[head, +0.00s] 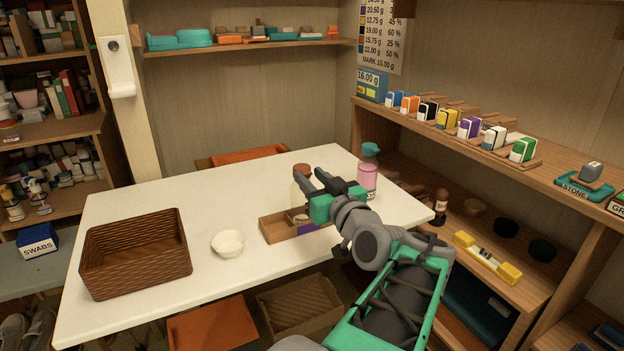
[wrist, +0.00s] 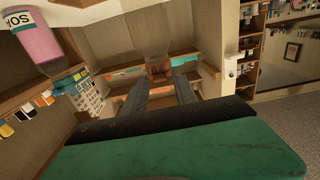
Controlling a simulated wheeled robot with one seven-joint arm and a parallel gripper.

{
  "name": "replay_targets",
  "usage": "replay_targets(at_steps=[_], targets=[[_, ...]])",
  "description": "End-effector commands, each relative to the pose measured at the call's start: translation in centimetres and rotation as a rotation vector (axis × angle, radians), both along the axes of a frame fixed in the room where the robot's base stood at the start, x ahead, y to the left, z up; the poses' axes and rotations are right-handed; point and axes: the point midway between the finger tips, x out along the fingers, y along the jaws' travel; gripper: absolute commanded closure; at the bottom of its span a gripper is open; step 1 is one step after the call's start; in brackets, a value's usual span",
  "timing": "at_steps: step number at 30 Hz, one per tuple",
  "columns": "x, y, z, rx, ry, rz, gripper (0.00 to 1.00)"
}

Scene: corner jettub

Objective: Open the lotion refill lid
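A pale bottle (head: 298,192) with a brown cap (head: 302,171) stands on the white table, partly hidden behind my gripper; I cannot read a label on it, so I cannot confirm it is the lotion refill. My gripper (head: 322,179) is above the table beside this bottle, its fingers pointing toward the cap. In the wrist view the two dark fingers are apart, and my gripper (wrist: 161,88) is open. A brownish shape (wrist: 160,69) shows beyond the fingertips; I cannot tell whether it is the cap. Contact with the bottle is not visible.
A pink bottle (head: 367,180) with a teal top stands just right of my gripper; it also shows in the wrist view (wrist: 48,38). A wooden tray (head: 280,228), white bowl (head: 228,243) and wicker basket (head: 137,252) are on the table (head: 207,195). Shelves (head: 455,136) line the right.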

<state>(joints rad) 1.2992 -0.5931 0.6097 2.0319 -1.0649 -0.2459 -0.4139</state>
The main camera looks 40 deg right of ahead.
Motion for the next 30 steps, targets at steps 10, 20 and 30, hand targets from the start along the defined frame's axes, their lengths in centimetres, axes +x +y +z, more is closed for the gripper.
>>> replay_targets(at_steps=[10, 20, 30], targets=[[-0.02, 0.02, -0.01, 0.0, 0.0, 0.0, 0.96], [-0.02, 0.02, -0.01, 0.0, 0.0, 0.0, 1.0], [0.02, 0.01, 0.89, 0.014, 0.048, 0.0, 1.0]])
